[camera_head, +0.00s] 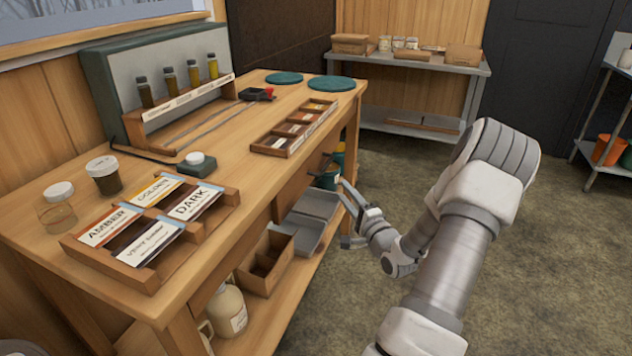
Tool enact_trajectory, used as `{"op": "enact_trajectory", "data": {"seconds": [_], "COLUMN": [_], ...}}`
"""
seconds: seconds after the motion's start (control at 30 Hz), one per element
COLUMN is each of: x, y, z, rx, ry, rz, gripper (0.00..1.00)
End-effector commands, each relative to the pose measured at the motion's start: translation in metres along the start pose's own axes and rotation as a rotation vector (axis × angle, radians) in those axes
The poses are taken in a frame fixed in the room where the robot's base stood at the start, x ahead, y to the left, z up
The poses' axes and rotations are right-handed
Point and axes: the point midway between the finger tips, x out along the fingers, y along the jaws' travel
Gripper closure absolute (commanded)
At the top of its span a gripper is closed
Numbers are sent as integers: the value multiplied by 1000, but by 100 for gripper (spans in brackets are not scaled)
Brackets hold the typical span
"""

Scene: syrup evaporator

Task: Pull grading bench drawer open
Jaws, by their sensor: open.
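The wooden grading bench (235,137) runs from the near left toward the back. Its drawer front (292,192) lies under the top on the right-hand side, seen at a steep angle, and looks flush with the bench. A dark handle (322,164) sticks out near its far part. My gripper (345,193) is open beside the bench front, just right of and slightly below the handle. Its fingers point toward the bench and appear empty. I cannot tell whether a fingertip touches the handle.
Grade cards in a wooden rack (154,280), jars, a sample tray (270,150) and a bottle stand (112,75) sit on the top. Grey bins (306,232) and a wooden box are on the lower shelf. A metal table (482,67) stands behind.

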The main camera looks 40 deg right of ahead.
Motion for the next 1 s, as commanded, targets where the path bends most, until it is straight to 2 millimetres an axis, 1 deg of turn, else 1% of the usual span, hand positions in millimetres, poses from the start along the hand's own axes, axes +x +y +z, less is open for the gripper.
{"op": "enact_trajectory", "data": {"seconds": [0.03,0.1,0.17,0.27,0.33,0.47,0.8,1.0], "x": [-9,-16,-18,-14,-6,17,92,129], "y": [13,18,20,20,20,20,18,17], "z": [-9,-15,-18,-19,-18,-19,-21,-23], "rx": [29,57,69,75,74,72,71,72], "ry": [17,30,35,37,34,33,34,35], "rz": [-12,-23,-31,-35,-33,-34,-33,-33], "gripper": [56,56,56,56,56,56,56,56]}}
